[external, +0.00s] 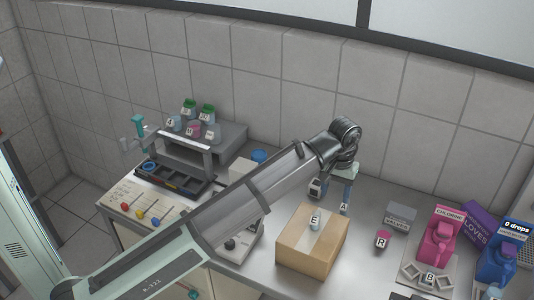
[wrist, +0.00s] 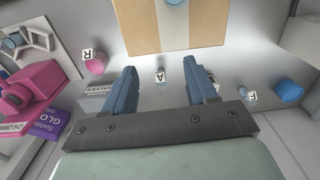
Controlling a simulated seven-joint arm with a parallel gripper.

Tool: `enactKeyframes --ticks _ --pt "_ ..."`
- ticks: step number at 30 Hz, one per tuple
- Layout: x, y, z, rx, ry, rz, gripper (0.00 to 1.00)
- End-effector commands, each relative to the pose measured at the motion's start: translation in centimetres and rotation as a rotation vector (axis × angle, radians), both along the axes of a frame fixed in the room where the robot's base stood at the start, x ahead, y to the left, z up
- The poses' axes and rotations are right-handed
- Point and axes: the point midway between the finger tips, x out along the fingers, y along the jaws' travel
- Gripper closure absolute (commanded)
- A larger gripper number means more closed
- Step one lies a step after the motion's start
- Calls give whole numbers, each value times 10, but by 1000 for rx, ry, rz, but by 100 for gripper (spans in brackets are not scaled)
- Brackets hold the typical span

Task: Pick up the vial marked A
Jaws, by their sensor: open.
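The vial marked A (external: 344,207) stands on the metal bench behind the cardboard box, its label just below my fingers in the external view. In the wrist view the vial marked A (wrist: 160,76) lies between the tips of my two blue fingers, with a gap on each side. My gripper (external: 347,191) points down and is open and empty. In the wrist view my gripper (wrist: 160,70) has its fingers spread wide. I cannot tell its exact height above the vial.
The cardboard box (external: 305,253) with vial E (external: 315,222) on it is close in front. Vial R (external: 381,241), the grey box (external: 401,217) and the pink chlorine bottle (external: 439,238) are to the right. A small labelled vial (wrist: 251,96) and a blue cylinder (wrist: 288,91) show in the wrist view.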

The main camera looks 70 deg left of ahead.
Motion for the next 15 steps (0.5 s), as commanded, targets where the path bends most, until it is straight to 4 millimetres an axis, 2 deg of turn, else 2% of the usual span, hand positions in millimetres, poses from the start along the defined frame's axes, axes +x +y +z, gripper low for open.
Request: enactKeyframes --ticks 1,3,6,9,15 --pt "28 15 -2 -1 2 -1 43" --pt "48 29 -8 -1 2 -2 43" --pt "68 44 -16 0 1 -7 43" --pt "77 51 -20 -1 1 -9 43" --pt "76 53 -36 -1 1 -10 43"
